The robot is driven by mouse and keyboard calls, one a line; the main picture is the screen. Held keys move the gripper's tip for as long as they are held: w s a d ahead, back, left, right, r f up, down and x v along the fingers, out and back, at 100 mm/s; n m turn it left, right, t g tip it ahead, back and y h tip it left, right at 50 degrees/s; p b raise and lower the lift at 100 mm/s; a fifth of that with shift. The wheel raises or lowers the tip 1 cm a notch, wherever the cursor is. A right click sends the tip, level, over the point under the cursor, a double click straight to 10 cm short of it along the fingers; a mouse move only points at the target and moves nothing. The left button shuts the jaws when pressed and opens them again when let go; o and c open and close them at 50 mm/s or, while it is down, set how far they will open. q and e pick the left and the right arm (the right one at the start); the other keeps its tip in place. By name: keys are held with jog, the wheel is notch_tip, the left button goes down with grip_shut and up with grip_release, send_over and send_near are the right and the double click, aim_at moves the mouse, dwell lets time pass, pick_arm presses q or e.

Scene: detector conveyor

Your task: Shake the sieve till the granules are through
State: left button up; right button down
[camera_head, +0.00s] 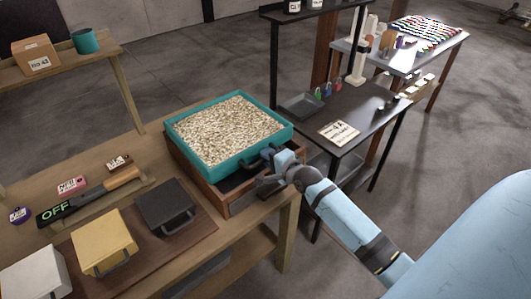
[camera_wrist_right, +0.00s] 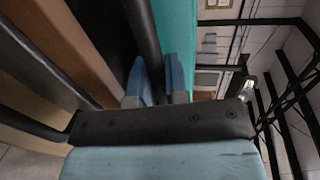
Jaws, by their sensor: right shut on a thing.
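The sieve (camera_head: 188,149) is a teal square frame full of pale granules (camera_head: 229,129), in the middle of the head view. It sits over a brown wooden box (camera_head: 212,199) at the workbench's right end. Its mesh is hidden under the granules. My right gripper (camera_head: 268,168) is at the sieve's near right side, shut on its dark handle. In the right wrist view the two blue fingers (camera_wrist_right: 161,80) close around a dark bar (camera_wrist_right: 143,35) beside the teal wall (camera_wrist_right: 179,25). My left gripper is not in view.
On the workbench (camera_head: 148,252) stand a black container (camera_head: 165,203), a yellow one (camera_head: 102,238) and a white one (camera_head: 35,274), left of the sieve. A dark table (camera_head: 365,122) stands behind right, with floor between.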

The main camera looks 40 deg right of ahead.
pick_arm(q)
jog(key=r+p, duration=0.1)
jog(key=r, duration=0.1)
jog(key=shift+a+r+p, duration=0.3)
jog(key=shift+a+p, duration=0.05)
pick_arm(e)
jog(key=v, duration=0.2)
jog(key=f+v, duration=0.1)
jog(key=v, duration=0.1)
jog(key=shift+s+r, duration=0.1)
jog(key=shift+s, duration=0.25)
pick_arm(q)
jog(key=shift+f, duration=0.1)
pick_arm(e)
jog(key=c, duration=1.1)
grip_release()
jog(key=shift+c, duration=0.2)
pick_arm(q)
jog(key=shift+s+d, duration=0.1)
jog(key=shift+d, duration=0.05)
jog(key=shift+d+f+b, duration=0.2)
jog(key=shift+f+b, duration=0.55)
jog(key=shift+b, duration=0.15)
pick_arm(e)
jog(key=v, duration=1.3)
jog(key=shift+s, duration=0.35)
